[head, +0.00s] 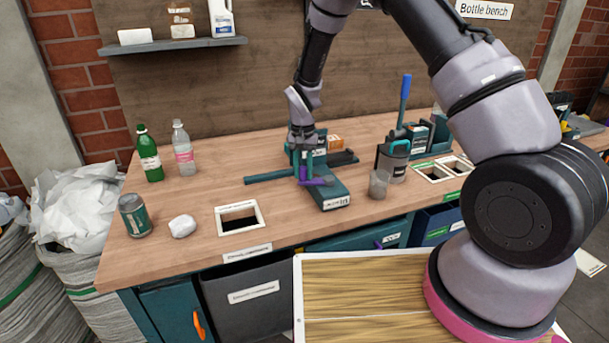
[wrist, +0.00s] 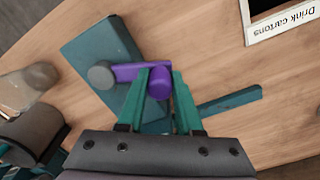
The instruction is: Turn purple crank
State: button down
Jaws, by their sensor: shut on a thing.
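The purple crank (wrist: 128,72) is on a teal machine (wrist: 110,52) on the wooden bench. Its arm runs from a grey round hub (wrist: 101,75) to a purple knob (wrist: 160,84). My gripper (wrist: 161,78) is shut on the knob, with its teal fingers on either side of it. In the head view the machine (head: 335,199) stands mid-bench and my gripper (head: 303,172) comes down on it from above. Only a little purple shows there, beside my fingers.
A square bench opening (head: 223,213), a white crumpled lump (head: 182,226), a can (head: 135,215) and two bottles (head: 148,153) are to the left. A teal bar (head: 268,176) extends left from the machine.

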jog(key=shift+w+d+m, duration=0.3)
jog(key=shift+w+m, duration=0.45)
jog(key=shift+m, duration=0.45)
jog(key=shift+w+d+m, duration=0.25)
jog(key=shift+w+m, duration=0.55)
jog(key=shift+m, duration=0.4)
jog(key=shift+w+d+m, duration=0.3)
jog(key=shift+w+m, duration=0.45)
jog(key=shift+m, duration=0.45)
jog(key=c, duration=0.6)
grip_release()
notch_tip(320, 180, up, 11)
jog(key=shift+f, duration=0.1)
